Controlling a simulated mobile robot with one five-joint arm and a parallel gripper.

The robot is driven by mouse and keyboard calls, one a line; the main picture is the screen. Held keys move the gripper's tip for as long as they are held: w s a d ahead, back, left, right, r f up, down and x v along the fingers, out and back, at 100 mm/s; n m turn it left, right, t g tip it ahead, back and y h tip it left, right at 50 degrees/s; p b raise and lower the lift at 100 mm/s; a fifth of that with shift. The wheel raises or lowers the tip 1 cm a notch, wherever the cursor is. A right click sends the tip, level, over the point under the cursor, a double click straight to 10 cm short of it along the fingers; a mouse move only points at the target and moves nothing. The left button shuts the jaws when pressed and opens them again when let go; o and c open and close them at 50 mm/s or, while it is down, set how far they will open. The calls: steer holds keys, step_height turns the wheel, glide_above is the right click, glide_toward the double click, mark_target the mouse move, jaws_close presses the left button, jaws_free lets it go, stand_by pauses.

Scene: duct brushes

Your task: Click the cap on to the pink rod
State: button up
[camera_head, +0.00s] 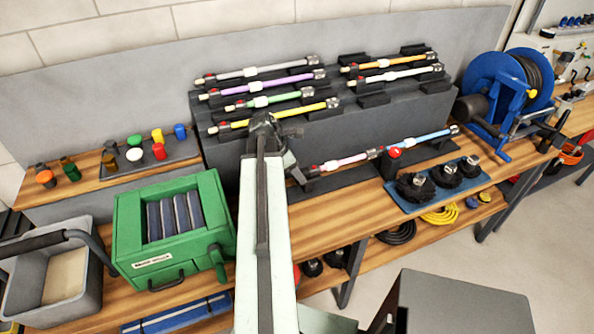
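The pink rod (345,162) lies on the low front rack at the edge of the wooden bench, in line with a light blue rod (428,136). Its left end is close to my arm and partly hidden. Several small coloured caps stand on a dark tray (184,152) at the left, among them a red one (159,151), a white one (134,154) and a green one (134,140). I cannot tell which cap goes with the pink rod. My gripper (284,128) is above the bench, left of the pink rod, in front of the grey rack. Its fingers are too small and dark to read.
Several coloured rods lie on the stepped grey rack (375,128). A green box (128,225) and a grey bin (87,300) stand at the left. A blue mat (463,188) with black brushes and a blue reel (484,75) are at the right. A red knob (395,152) stands beside the rods.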

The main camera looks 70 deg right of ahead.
steer(key=p+v, duration=0.7)
steer(key=v, duration=0.1)
steer(key=shift+f, duration=0.1)
